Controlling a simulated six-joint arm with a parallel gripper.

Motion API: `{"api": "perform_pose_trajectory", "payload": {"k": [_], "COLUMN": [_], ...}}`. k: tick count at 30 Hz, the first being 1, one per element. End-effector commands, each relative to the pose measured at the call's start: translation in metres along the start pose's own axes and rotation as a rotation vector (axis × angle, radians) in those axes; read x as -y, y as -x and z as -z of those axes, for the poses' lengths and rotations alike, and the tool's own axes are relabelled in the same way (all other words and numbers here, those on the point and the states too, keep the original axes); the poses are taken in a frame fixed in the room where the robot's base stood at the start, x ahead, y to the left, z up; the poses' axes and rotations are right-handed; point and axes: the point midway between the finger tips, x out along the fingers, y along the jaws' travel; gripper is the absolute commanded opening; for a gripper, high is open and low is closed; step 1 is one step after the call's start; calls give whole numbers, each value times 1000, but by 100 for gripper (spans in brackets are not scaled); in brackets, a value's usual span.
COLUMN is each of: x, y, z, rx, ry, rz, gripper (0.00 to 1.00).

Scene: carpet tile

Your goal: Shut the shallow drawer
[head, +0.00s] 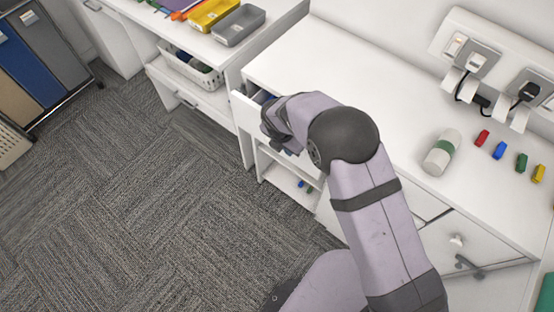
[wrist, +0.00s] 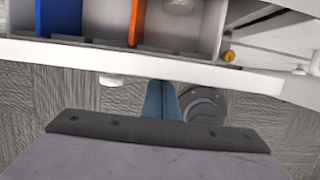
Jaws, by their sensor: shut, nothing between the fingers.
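The shallow drawer (head: 245,113) stands open from the white desk's front, in the middle of the head view. In the wrist view its white front (wrist: 60,52) crosses the picture. Behind that front are a blue upright piece (wrist: 57,16) and an orange one (wrist: 137,20). A small pale knob (wrist: 111,80) is on the outer face. My gripper (wrist: 161,100) is shut and empty, on the outer side of the front; its tips are close to it, and I cannot tell if they touch. In the head view my wrist hides part of the drawer.
Below the drawer is an open shelf (head: 288,180) with small coloured items. The desk top (head: 330,65) carries a white and green cylinder (head: 441,152) and several small coloured blocks. The carpet is clear.

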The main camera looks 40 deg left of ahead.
Motion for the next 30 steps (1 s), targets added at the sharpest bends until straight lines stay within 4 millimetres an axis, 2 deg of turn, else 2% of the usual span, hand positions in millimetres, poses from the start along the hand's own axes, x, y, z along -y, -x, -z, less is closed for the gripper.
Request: {"api": "perform_pose_trajectory", "payload": {"k": [3, 12, 19, 30], "x": [0, 0, 0, 0], "y": [-7, -17, -20, -19], "z": [-23, -63, -76, -83], "rx": [2, 3, 1, 8], "ry": [-5, -3, 0, -1], "rz": [-1, -2, -1, -4], "gripper": [0, 0, 0, 0]}}
